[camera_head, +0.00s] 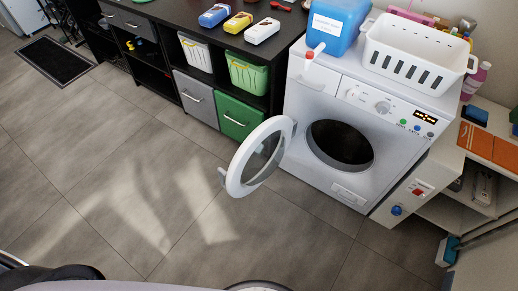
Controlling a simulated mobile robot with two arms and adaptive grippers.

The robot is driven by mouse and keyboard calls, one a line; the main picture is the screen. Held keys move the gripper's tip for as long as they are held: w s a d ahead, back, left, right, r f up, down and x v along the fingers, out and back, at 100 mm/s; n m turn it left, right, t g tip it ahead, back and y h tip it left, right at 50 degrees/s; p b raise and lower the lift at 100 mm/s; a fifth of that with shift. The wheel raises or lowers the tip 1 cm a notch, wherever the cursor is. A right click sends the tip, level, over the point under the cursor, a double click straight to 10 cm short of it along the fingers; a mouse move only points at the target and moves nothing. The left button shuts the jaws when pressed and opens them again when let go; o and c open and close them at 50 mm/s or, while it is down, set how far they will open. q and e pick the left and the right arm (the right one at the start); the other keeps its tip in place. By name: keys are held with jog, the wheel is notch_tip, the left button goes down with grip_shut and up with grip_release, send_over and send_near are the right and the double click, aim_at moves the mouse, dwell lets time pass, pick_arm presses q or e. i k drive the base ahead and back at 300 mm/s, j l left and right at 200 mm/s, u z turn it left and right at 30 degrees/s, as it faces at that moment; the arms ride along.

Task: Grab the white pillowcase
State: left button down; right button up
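I cannot make out a white pillowcase in the head view. A white washing machine (378,108) stands at the right with its round door (233,180) swung open to the left. The inside of its drum (340,145) is dark, and I cannot tell whether anything lies in it. A white slotted laundry basket (408,54) sits on top of the machine; no cloth is visible in it. Neither of my grippers is in view.
A blue detergent container (338,27) stands beside the basket. A black shelf unit (156,66) with bins and bottles runs to the left. A shelf (468,213) stands at the right. The grey tiled floor (130,165) is clear. A dark mat (55,62) lies far left.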

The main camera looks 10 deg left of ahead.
aim_at(262, 30)
jog(key=i+j+z, duration=0.1)
jog(key=z, duration=0.35)
jog(key=j+z, duration=0.45)
jog(key=i+j+z, duration=0.1)
jog(key=z, duration=0.35)
jog(key=j+z, duration=0.1)
jog(key=j, duration=0.45)
jog(key=k+j+z, duration=0.1)
jog(key=j, duration=0.45)
jog(key=j+z, duration=0.1)
jog(key=j, duration=0.4)
jog(key=k+j+z, duration=0.15)
jog(key=j, duration=0.4)
jog(key=k+j+z, duration=0.1)
jog(key=j, duration=0.4)
